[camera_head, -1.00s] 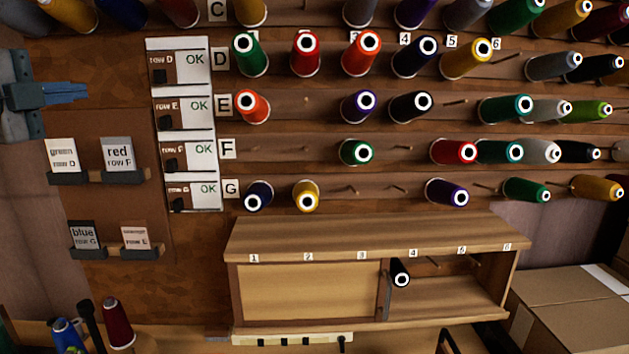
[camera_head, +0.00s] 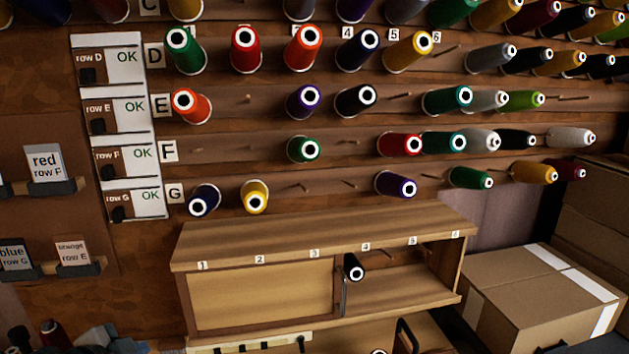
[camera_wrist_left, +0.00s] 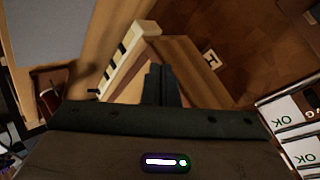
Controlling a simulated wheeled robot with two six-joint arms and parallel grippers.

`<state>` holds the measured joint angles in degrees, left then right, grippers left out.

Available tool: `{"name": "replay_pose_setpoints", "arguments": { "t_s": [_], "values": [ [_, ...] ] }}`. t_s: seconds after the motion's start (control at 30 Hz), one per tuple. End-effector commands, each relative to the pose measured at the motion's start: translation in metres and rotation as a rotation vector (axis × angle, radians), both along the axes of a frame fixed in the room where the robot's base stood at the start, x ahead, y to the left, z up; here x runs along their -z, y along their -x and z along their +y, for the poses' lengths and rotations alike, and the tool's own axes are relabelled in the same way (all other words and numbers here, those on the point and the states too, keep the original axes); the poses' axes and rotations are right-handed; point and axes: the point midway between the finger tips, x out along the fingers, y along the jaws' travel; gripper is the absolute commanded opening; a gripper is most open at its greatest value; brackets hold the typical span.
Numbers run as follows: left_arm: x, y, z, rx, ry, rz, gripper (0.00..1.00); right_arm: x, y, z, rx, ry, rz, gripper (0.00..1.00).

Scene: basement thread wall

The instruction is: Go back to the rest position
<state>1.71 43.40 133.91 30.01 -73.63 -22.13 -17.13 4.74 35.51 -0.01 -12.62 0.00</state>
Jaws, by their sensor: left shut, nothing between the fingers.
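My left gripper (camera_head: 115,340) shows only partly at the bottom left edge of the head view, low in front of the wall. In the left wrist view its two dark fingers (camera_wrist_left: 161,86) are together with nothing between them.
The thread wall carries rows of spools, such as a green spool (camera_head: 185,50). Below them is a wooden cabinet (camera_head: 320,235) with a black spool (camera_head: 354,267) in its open right part. Row cards marked OK (camera_head: 110,65) hang at left. Cardboard boxes (camera_head: 535,300) stand at lower right.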

Motion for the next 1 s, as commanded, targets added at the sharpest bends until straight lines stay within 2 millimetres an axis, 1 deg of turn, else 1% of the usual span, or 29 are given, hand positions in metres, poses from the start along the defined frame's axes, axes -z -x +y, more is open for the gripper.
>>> {"name": "replay_pose_setpoints", "arguments": {
  "t_s": [0.03, 0.07, 0.1, 0.17, 0.2, 0.3, 0.4, 0.5, 0.73, 0.77, 0.8, 0.97, 1.0],
  "values": [
    [0.032, 0.019, -0.011, -0.042, 0.052, 0.059, 0.0, 0.0, 0.0, 0.001, 0.0, -0.001, 0.0, 0.7],
    [0.048, 0.029, -0.016, -0.074, 0.078, 0.091, 0.0, 0.0, 0.0, 0.001, 0.001, -0.001, 0.0, 0.7],
    [0.068, 0.044, -0.023, -0.117, 0.112, 0.132, 0.0, 0.0, 0.0, 0.002, 0.001, -0.002, 0.0, 0.7],
    [0.095, 0.069, -0.032, -0.189, 0.159, 0.194, 0.0, 0.0, 0.0, 0.003, 0.001, -0.003, 0.0, 0.7],
    [0.112, 0.086, -0.037, -0.238, 0.188, 0.237, 0.0, 0.0, 0.0, 0.004, 0.002, -0.004, 0.0, 0.7],
    [0.144, 0.126, -0.049, -0.354, 0.244, 0.325, 0.0, 0.0, 0.0, 0.005, 0.001, -0.006, 0.0, 0.7],
    [0.165, 0.159, -0.057, -0.453, 0.283, 0.396, 0.0, 0.0, 0.0, 0.006, 0.002, -0.006, 0.0, 0.7],
    [0.181, 0.189, -0.064, -0.544, 0.313, 0.457, 0.0, 0.0, 0.0, 0.006, 0.001, -0.006, 0.0, 0.7],
    [0.203, 0.251, -0.077, -0.733, 0.356, 0.574, 0.0, 0.0, 0.001, 0.005, 0.001, -0.005, 0.0, 0.7],
    [0.208, 0.253, -0.077, -0.748, 0.358, 0.582, 0.0, 0.0, 0.001, 0.005, 0.001, -0.005, 0.0, 0.7],
    [0.221, 0.246, -0.075, -0.743, 0.352, 0.58, 0.0, 0.0, 0.0, 0.005, 0.001, -0.005, -0.001, 0.7],
    [0.265, 0.233, -0.071, -0.747, 0.347, 0.593, 0.0, 0.0, 0.002, 0.001, 0.0, -0.001, 0.002, 0.7],
    [0.277, 0.231, -0.07, -0.748, 0.346, 0.597, 0.0, 0.0, 0.002, 0.0, 0.0, 0.0, 0.002, 0.7]
  ]
}}
